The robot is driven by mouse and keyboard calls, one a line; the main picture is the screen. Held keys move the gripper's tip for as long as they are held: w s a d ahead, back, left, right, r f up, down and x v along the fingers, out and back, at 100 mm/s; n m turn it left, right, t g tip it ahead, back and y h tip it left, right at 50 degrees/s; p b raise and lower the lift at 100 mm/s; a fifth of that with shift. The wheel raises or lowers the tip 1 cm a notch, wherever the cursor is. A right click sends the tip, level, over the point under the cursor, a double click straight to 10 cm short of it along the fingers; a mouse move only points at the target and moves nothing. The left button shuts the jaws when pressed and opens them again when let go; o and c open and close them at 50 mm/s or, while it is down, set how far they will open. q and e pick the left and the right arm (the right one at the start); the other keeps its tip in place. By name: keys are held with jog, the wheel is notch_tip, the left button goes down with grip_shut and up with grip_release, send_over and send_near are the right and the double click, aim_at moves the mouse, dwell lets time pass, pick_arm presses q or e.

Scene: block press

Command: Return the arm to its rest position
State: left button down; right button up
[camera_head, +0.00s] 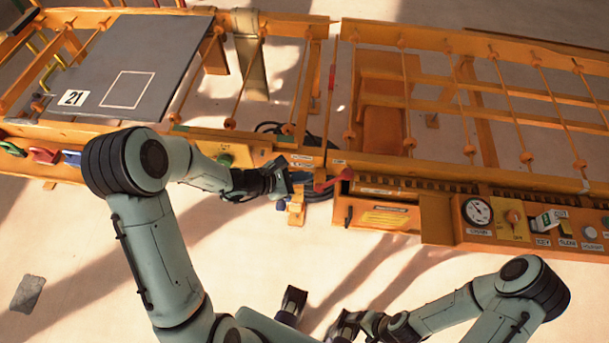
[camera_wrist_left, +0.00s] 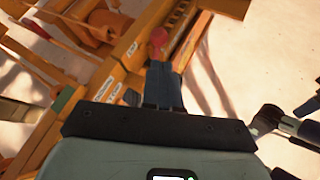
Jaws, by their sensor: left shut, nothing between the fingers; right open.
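My left gripper (camera_head: 278,183) is shut and empty beside the orange frame, a little left of a red handle (camera_head: 334,181). In the left wrist view its dark fingers (camera_wrist_left: 163,85) are together, pointing toward the red handle's knob (camera_wrist_left: 158,38). A narrow gap seems to lie between fingertips and handle, but contact is hard to judge. My left arm is bent, its elbow high at the left of the head view. My right gripper (camera_head: 318,312) is open and empty, low over the floor at the bottom middle; it also shows in the left wrist view (camera_wrist_left: 287,112).
The orange press frame (camera_head: 435,200) spans the back, with a gauge (camera_head: 478,211) and switches at right. A grey plate (camera_head: 150,50) marked 21 lies at upper left. Coloured handles (camera_head: 43,155) line the left front. Open floor lies in front; a grey slab (camera_head: 27,293) lies there.

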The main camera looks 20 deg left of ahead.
pick_arm(q)
jog(key=s+d+f+m+g+y+p, duration=0.1)
jog(key=s+f+m+g, duration=0.4)
jog(key=s+f+m, duration=0.5)
jog(key=s+d+f+m+g+y+p, duration=0.2)
jog(key=s+d+f+m+g, duration=0.3)
jog(key=s+f+m, duration=0.5)
jog(key=s+y, duration=0.1)
jog(key=s, duration=0.4)
jog(key=shift+s+f+y, duration=0.2)
jog(key=shift+f+y, duration=0.1)
jog(key=shift+f, duration=0.05)
pick_arm(e)
jog(key=r, duration=0.1)
jog(key=w+r, duration=0.1)
jog(key=r, duration=0.2)
jog(key=shift+w, duration=0.4)
